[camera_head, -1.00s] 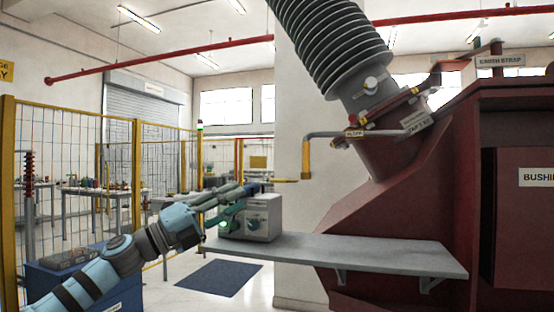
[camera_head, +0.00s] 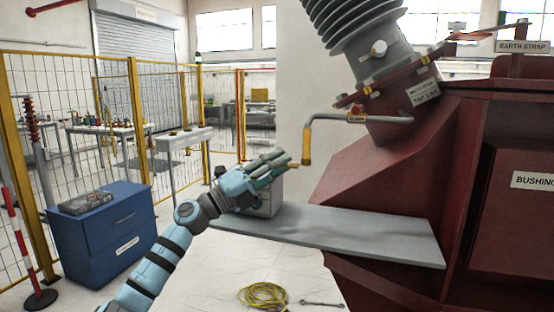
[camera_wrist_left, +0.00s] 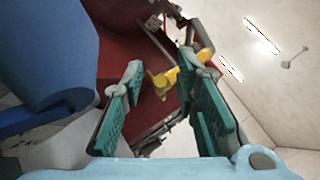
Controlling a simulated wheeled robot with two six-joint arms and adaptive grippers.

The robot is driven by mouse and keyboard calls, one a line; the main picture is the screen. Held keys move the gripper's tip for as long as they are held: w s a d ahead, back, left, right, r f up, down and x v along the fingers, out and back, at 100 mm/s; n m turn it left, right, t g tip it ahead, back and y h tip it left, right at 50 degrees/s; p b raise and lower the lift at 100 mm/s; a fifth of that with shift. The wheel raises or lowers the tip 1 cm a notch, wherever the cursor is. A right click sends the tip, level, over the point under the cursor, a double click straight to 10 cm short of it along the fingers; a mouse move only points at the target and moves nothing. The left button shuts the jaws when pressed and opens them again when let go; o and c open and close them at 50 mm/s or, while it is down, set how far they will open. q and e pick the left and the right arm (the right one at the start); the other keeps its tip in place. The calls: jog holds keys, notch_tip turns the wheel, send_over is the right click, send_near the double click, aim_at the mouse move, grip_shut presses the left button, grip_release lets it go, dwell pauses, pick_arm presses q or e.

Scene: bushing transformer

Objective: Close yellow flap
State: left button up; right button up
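The yellow flap (camera_head: 293,165) shows as a small yellow piece at the lower end of the bent grey pipe, beside the pipe's yellow end section (camera_head: 307,148). In the left wrist view the yellow flap (camera_wrist_left: 163,80) appears beyond my fingers, in the gap between them. My left gripper (camera_head: 283,163) is just left of the flap, its fingers pointing toward it. In the left wrist view the green-padded fingers (camera_wrist_left: 158,100) are spread apart with nothing held. I cannot tell whether a finger touches the flap. My right gripper is not in view.
A grey shelf (camera_head: 340,233) runs below the pipe, with a grey box (camera_head: 268,203) partly hidden behind my left gripper. The dark red transformer housing (camera_head: 375,170) fills the right. A blue cabinet (camera_head: 105,235) stands left. A yellow cable coil (camera_head: 263,296) lies in front.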

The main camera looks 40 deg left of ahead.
pick_arm(q)
jog(key=shift+a, duration=0.1)
grip_shut()
jog(key=shift+s+d+n+t+y+p, duration=0.15)
jog(key=shift+d+n+t+y+p, duration=0.2)
jog(key=shift+y+p, duration=0.45)
jog(key=shift+s+d+f+n+g+y+p, duration=0.15)
jog(key=shift+d+n+y+p, duration=0.55)
jog(key=shift+n+y+p, duration=1.75)
jog(key=shift+s+d+r+n+g+y+p, duration=0.15)
jog(key=shift+d+n+y+p, duration=0.95)
jog(key=shift+y, duration=2.65)
jog(key=shift+s+d+f+n+g+y+p, duration=0.1)
jog(key=shift+d+n+g+y+p, duration=0.15)
jog(key=shift+n+y+p, duration=1.8)
jog(key=shift+m+y, duration=0.55)
jog(key=shift+y, duration=0.7)
